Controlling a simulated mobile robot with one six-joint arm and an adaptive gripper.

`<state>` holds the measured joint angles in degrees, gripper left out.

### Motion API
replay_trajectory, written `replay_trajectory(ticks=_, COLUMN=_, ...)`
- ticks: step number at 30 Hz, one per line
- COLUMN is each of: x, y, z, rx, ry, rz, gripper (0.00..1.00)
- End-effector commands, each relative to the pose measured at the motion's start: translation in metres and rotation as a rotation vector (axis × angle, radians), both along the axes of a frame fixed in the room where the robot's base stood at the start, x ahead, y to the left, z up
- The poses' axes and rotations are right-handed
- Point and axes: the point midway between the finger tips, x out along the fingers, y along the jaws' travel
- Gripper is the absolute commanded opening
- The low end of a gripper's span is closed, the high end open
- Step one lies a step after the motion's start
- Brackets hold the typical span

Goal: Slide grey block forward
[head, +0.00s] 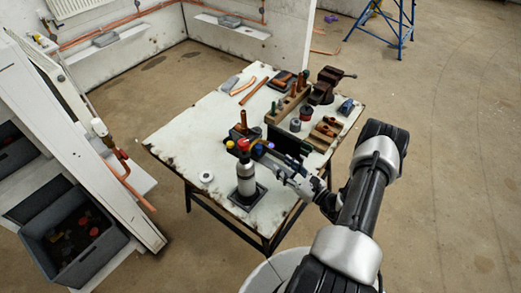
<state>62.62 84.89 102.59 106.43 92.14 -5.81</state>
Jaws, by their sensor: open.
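A small grey block (230,83) lies flat near the far left edge of the white worktable (215,115); I take it for the grey block, though it is small in view. My gripper (270,158) is over the near part of the table, open. It is beside a silver-white bottle (246,182) with a red top. It is well apart from the grey block, on the near side of it. The fingertips are small and partly lost among dark and coloured objects, so I cannot tell whether they touch anything.
Copper pipe pieces (243,87) lie beside the grey block. A wooden rack (290,103), a vise (325,85) and a wooden block (322,134) occupy the right side. A white ring (206,177) lies at the near left. The table's left middle is mostly clear.

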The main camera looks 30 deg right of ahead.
Motion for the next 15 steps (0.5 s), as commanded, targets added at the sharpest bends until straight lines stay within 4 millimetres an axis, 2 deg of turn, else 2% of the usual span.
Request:
replay_trajectory(ticks=1, x=0.012, y=0.005, z=-0.001, rx=-0.001, ry=-0.001, rz=0.007, gripper=0.43)
replay_trajectory(ticks=9, x=0.070, y=0.016, z=-0.001, rx=-0.002, ry=-0.002, rz=0.007, gripper=0.43)
replay_trajectory(ticks=15, x=0.104, y=0.022, z=-0.001, rx=-0.002, ry=-0.001, rz=0.005, gripper=0.43)
